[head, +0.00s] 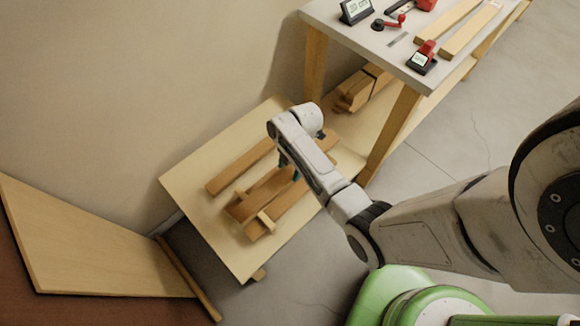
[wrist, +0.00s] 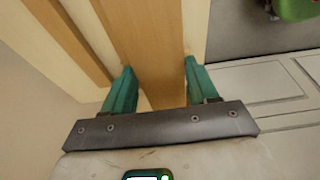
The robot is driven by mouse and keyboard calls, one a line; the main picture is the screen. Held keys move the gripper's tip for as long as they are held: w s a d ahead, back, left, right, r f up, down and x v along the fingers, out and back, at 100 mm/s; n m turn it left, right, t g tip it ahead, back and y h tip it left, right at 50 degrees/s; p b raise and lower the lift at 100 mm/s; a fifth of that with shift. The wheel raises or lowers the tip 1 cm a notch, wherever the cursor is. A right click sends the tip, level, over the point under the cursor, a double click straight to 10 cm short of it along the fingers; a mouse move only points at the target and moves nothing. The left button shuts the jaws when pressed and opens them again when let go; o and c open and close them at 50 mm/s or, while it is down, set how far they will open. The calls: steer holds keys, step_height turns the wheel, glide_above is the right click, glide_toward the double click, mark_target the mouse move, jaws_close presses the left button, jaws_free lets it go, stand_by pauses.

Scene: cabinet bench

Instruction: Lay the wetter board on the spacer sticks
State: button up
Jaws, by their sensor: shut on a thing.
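My gripper (wrist: 157,74) has its green fingers on both sides of a brown wooden board (wrist: 147,30), gripping it across its width. In the head view my gripper (head: 289,167) is over the low pale platform (head: 190,183), partly hidden by my arm. Brown boards lie there, one (head: 240,166) apart on the left and others grouped (head: 264,187) under my gripper. Short pale spacer sticks (head: 266,220) show at their near ends. Whether the held board touches the sticks is hidden. I cannot tell from its look which board is wetter.
A grey-topped bench (head: 345,38) at upper right carries a display unit (head: 356,10), a red-handled tool (head: 390,22), a small meter (head: 422,58) and two pale strips (head: 470,31). More wood lies on its lower shelf. A large panel (head: 90,245) is at lower left.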

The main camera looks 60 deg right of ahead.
steer(key=shift+d+f+b+x, duration=0.1)
steer(key=shift+d+b+x, duration=0.15)
steer(key=shift+b+x, duration=0.85)
steer(key=shift+d+f+b+x, duration=0.1)
steer(key=shift+d+b+x, duration=0.2)
steer(key=shift+b+x, duration=0.8)
steer(key=shift+d+b+x, duration=0.25)
steer(key=shift+b+x, duration=0.4)
steer(key=shift+x, duration=0.8)
steer(key=shift+s+f+b, duration=0.2)
steer(key=shift+f+b, duration=0.2)
steer(key=shift+f, duration=0.2)
steer(key=o, duration=1.1)
steer(key=shift+c, duration=0.4)
steer(key=p+v, duration=0.3)
steer(key=a+p+v, duration=0.1)
steer(key=p+v, duration=0.2)
steer(key=a+p+v, duration=0.1)
steer(key=p+v, duration=0.2)
steer(key=p, duration=0.1)
steer(key=shift+w+r, duration=0.3)
steer(key=shift+r, duration=0.35)
